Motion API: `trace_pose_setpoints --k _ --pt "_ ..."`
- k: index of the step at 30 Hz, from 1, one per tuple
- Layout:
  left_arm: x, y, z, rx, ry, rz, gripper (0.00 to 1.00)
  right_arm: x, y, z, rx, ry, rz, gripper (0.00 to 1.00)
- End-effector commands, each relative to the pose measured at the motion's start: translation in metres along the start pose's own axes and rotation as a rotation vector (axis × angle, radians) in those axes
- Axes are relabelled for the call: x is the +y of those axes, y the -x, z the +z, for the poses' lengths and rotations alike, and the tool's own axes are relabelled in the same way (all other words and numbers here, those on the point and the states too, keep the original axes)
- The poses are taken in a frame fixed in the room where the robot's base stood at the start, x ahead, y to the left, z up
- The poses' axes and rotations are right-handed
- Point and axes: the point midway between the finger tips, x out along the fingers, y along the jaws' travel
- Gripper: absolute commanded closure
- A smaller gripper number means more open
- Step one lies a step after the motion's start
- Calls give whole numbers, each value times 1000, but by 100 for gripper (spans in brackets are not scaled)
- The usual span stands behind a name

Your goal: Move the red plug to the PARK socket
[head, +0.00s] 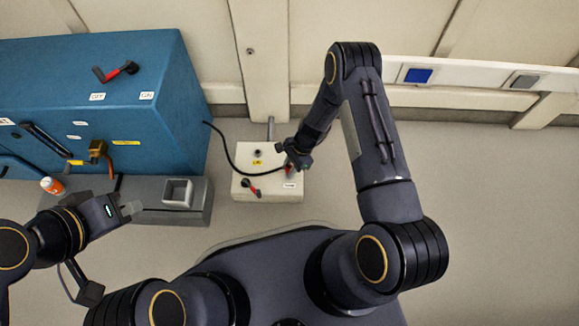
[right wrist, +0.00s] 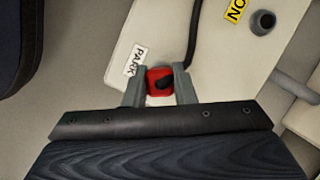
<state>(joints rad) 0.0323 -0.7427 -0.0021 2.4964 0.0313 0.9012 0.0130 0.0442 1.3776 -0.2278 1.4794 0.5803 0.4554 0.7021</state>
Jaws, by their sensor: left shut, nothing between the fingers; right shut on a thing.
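The red plug (head: 290,170) is at the right side of a cream box (head: 268,190), close to the PARK label (head: 290,185). My right gripper (head: 287,164) is shut on it. In the right wrist view the red plug (right wrist: 154,74) sits between the two grey fingers, beside the PARK label (right wrist: 135,61). The PARK socket itself is hidden under the plug, and I cannot tell whether the plug is seated. Another socket (right wrist: 263,22), by a yellow label (right wrist: 236,10), is empty. My left gripper (head: 132,208) is shut and empty, away from the box.
A black cable (head: 226,148) runs from the blue cabinet (head: 110,125) to the plug. A red-handled switch (head: 251,187) is on the box front. A grey ledge (head: 148,216) with a square holder (head: 178,193) and an orange-and-white bottle (head: 52,185) are left. The floor at right is clear.

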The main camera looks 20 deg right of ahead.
Motion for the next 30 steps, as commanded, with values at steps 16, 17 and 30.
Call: trace_pose_setpoints --k 16,17,30 --pt "-3 -6 3 0 0 0 100 0 -8 -3 0 0 0 100" --pt "-3 -7 3 0 0 0 100 0 -8 -3 0 0 0 100" --pt "-4 -8 4 0 0 0 100 0 -10 -4 0 0 0 71"
